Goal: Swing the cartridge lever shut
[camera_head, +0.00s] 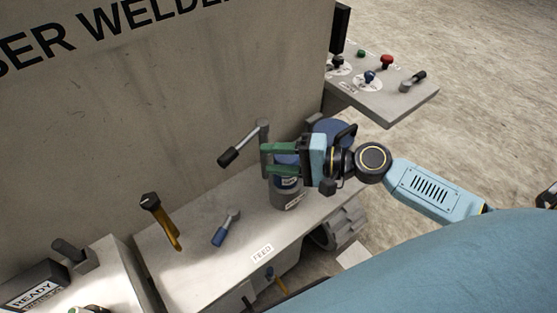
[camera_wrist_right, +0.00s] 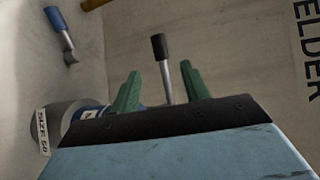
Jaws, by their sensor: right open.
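A grey lever with a black grip (camera_head: 229,157) sticks out to the left from a post (camera_head: 263,130) beside the cartridge holder; it looks like the cartridge lever. The grey holder (camera_head: 288,200) stands on the ledge with a blue cartridge (camera_head: 287,183) in it. My right gripper (camera_head: 268,160), with green fingers, is open in front of the post and above the holder. In the right wrist view the lever's black grip (camera_wrist_right: 159,46) shows beyond the gap between the open fingers (camera_wrist_right: 160,78), apparently without contact. The holder (camera_wrist_right: 60,125) is at the left there. My left gripper is not in view.
A blue-handled lever (camera_head: 221,235) and a yellow lever with a black top (camera_head: 162,220) stand on the ledge (camera_head: 200,262) to the left. A panel with knobs (camera_head: 408,102) is at the upper right. The big welder wall (camera_head: 170,90) rises behind.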

